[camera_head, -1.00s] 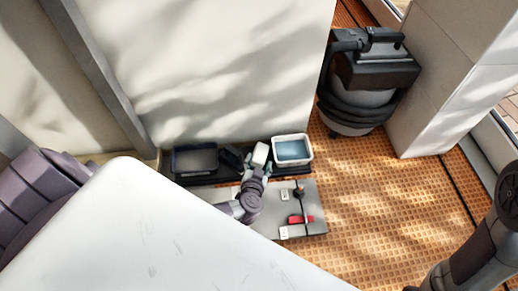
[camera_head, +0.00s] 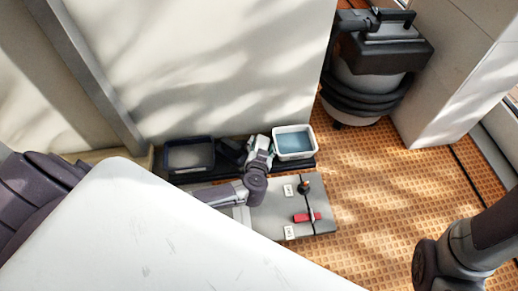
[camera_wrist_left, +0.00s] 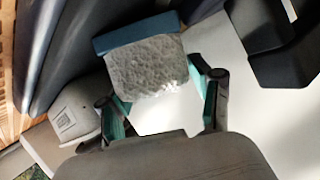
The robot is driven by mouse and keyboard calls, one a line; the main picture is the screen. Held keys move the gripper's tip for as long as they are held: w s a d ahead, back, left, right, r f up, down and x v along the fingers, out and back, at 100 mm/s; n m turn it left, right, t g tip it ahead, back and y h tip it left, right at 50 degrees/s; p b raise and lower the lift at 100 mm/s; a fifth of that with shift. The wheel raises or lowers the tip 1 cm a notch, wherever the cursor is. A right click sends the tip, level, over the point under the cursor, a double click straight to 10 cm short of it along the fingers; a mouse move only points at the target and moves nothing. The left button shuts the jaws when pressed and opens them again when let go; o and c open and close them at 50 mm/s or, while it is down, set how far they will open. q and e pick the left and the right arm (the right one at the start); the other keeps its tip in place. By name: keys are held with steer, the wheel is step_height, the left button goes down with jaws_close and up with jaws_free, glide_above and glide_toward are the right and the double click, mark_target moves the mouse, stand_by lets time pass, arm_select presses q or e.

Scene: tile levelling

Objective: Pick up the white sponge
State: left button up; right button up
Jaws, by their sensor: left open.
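In the left wrist view the white sponge (camera_wrist_left: 146,68) shows as a rough, pale foam block with a blue strip along its top edge. My left gripper (camera_wrist_left: 163,97) is open, its teal-lined fingers on either side of the sponge's lower part. I cannot tell whether they touch it. In the head view the left gripper (camera_head: 261,154) is at the wall between two tubs, and a small pale block shows at its fingers. It is too small to identify there. My right arm is at the lower right; its gripper is out of view.
A dark tub (camera_head: 190,166) stands left of the gripper, and a white tub with bluish contents (camera_head: 294,153) stands right. A grey board (camera_head: 285,215) with a red-handled tool (camera_head: 306,217) lies in front. A vacuum (camera_head: 375,72) stands by the pillar. Open floor lies to the right.

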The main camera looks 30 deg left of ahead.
arm_select(q)
steer(key=c, duration=0.9)
steer(key=shift+r, duration=0.15)
